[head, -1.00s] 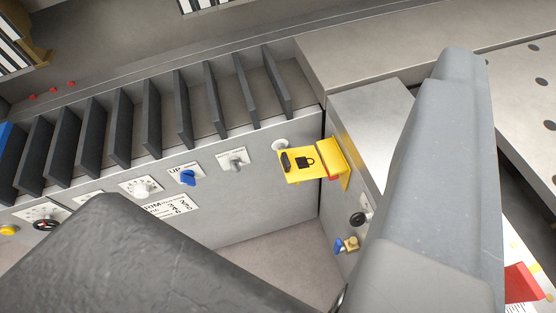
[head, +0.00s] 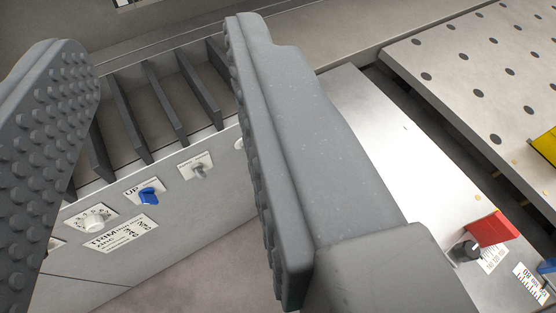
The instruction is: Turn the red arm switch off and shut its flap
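A red flap (head: 490,229) stands raised on the light metal panel at the lower right of the head view. Beside its left end is a black switch (head: 466,250) on a round base. I cannot read which way it is set. My gripper (head: 155,60) is open and empty, with one grey studded finger at the left edge and the other across the middle. The red flap and black switch lie to the right of the right finger, apart from it. The yellow padlock flap seen earlier is hidden now, apparently behind that finger.
Between the fingers the upright panel carries a blue UP knob (head: 149,196), a white dial (head: 95,222) and a small grey toggle (head: 199,171). Dark slats (head: 165,105) stand above. A perforated table (head: 490,90) lies at the upper right. A yellow part (head: 546,145) shows at the right edge.

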